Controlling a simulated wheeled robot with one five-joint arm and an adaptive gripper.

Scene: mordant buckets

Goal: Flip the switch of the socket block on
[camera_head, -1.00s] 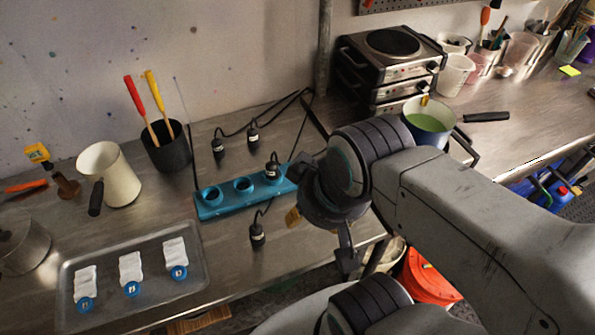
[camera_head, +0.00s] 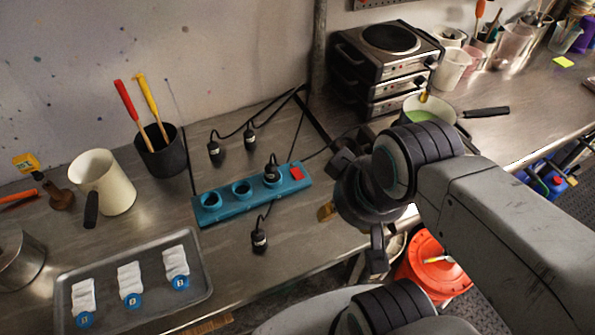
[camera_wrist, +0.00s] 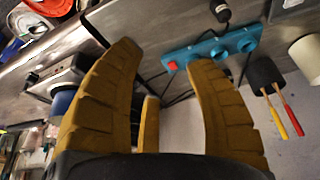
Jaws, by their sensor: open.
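The teal socket block (camera_head: 226,207) lies on the metal bench, with round sockets in a row. Its red switch (camera_head: 297,173) is at the right end. A black plug (camera_head: 271,170) sits in the socket nearest the switch. My gripper (camera_head: 352,218) is to the right of the block, above the bench, partly hidden by my wrist. In the wrist view my gripper (camera_wrist: 165,85) has its yellow fingers spread apart and empty. The red switch (camera_wrist: 172,66) shows beyond the fingers, between them, and the block (camera_wrist: 210,50) runs off to the right. I cannot tell the switch's position.
Loose black plugs (camera_head: 259,239) lie in front of and behind the block. A hot plate stack (camera_head: 385,60) and a pot with green liquid (camera_head: 428,108) stand at the right. A cream jug (camera_head: 117,185), black cup (camera_head: 160,160) and tray (camera_head: 205,290) are at the left.

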